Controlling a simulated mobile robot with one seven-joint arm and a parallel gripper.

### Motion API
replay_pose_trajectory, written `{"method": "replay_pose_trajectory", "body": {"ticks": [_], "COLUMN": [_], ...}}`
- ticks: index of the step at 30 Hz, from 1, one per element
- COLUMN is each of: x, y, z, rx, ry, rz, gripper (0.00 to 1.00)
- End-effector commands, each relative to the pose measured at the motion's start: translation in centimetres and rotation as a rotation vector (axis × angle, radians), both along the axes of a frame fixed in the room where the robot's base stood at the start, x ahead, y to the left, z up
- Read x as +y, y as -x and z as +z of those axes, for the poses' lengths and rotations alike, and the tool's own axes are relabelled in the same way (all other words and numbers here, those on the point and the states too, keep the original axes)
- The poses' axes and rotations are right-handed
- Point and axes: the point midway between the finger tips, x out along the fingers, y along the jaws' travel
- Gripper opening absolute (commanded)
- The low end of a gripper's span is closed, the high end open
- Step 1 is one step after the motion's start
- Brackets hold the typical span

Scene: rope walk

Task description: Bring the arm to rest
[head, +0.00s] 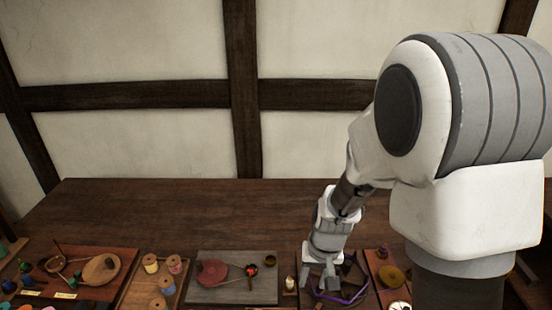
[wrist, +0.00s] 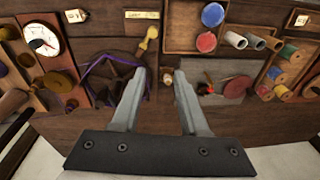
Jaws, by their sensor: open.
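My gripper (wrist: 160,98) is open in the wrist view, its two grey fingers apart with nothing between them. In the head view my gripper (head: 320,278) hangs at the front of the table, beside a dark tray holding a purple cord (head: 345,296). The purple cord also shows in the wrist view (wrist: 92,68), left of the fingers. My arm is bent, with its large white and grey link filling the right of the head view.
The dark wooden table (head: 180,215) is clear toward the wall. Along its front lie a grey board (head: 235,290) with a red disc, a tray with several spools (head: 151,264), and a reddish board with a round wooden disc (head: 101,269). A white dial (wrist: 42,38) shows at left.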

Motion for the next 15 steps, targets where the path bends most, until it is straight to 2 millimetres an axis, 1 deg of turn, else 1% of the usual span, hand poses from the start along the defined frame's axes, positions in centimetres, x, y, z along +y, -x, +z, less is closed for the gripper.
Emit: {"method": "replay_pose_trajectory", "body": {"ticks": [1, 6, 11, 15], "x": [-0.1, -0.7, -1.5, -2.3], "y": [0.1, 1.4, 3.3, 5.5], "z": [2.0, 7.5, 12.1, 15.6], "rx": [-0.028, -0.093, -0.155, -0.211], "ry": [-0.009, -0.024, -0.024, -0.013], "rz": [0.003, 0.018, 0.03, 0.038], "gripper": [0.44, 0.44, 0.44, 0.44]}}
